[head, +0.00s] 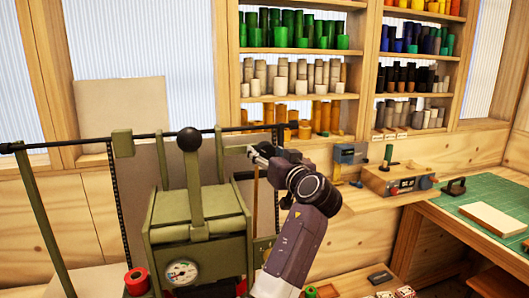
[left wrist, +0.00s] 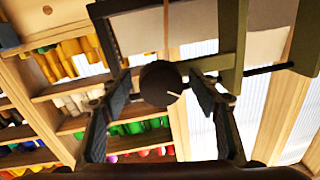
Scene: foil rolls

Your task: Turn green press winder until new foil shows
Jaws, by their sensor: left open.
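The green press (head: 200,215) stands left of centre in the head view, with a black-knobbed lever (head: 190,139) upright and a round gauge (head: 182,272) on its front. My left gripper (head: 256,153) is open at the press's upper right side, beside a green bracket. In the left wrist view, a dark round knob (left wrist: 160,83) with a pale mark lies between the open fingers (left wrist: 158,78), with visible gaps on both sides. I cannot tell whether it is the winder's. A narrow orange-brown strip (left wrist: 166,22) runs above it. My right gripper is not in view.
A black rod (head: 75,142) crosses behind the press. Shelves of coloured rolls (head: 295,40) stand behind. A red roll (head: 136,281) is low at the press's left. A control box (head: 398,180) and a green cutting mat (head: 500,190) are to the right.

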